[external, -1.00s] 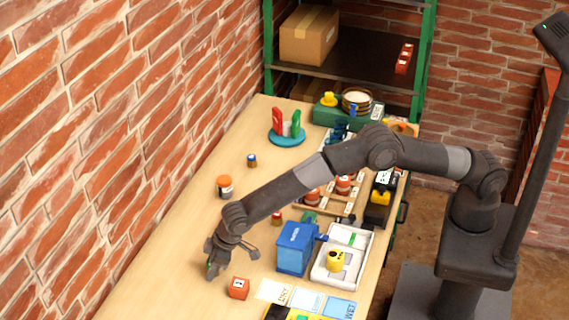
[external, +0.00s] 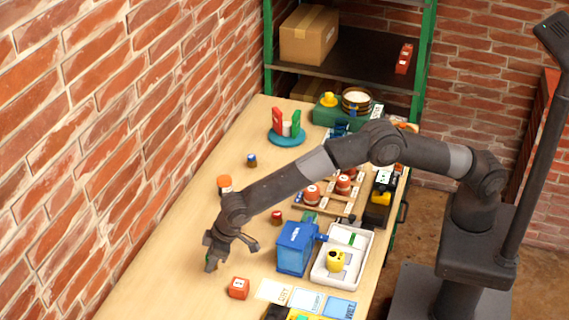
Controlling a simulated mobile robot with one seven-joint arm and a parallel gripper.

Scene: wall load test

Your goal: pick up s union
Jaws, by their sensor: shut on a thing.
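My gripper (external: 212,264) is at the left front of the wooden workbench (external: 190,230), pointing down, just left of and behind a small orange block (external: 239,288). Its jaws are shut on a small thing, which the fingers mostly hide. I cannot make out its shape, and no s union can be told clearly elsewhere on the bench.
A blue box (external: 294,252) and a white tray (external: 327,277) with a yellow item stand to the right. Cards (external: 306,299) lie in front. An orange-topped jar (external: 224,184) is behind the arm. The brick wall (external: 100,130) borders the bench's left side.

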